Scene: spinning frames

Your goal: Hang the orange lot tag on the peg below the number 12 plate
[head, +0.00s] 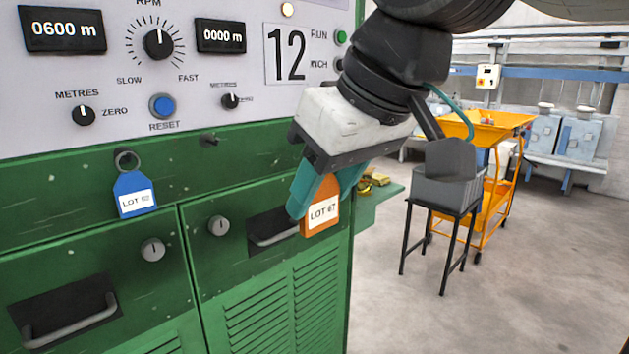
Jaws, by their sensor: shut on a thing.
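The orange lot tag (332,192), marked LOT 67, hangs from my gripper (325,188). The teal fingers are shut on its upper part, which they partly hide. The number 12 plate (289,53) is on the grey panel, above and left of my gripper. A short dark bare peg (209,139) sticks out of the green band, below and left of the plate. The gripper and tag are right of this peg and lower in the picture. My gripper covers part of the green band below the plate's right side.
A blue tag (134,196) hangs on another peg left of the bare one. Door knobs (218,226) and recessed handles (271,237) stick out below. A grey bin (446,190) on a black stand (440,212) and a yellow trolley (486,130) stand right, with open floor around.

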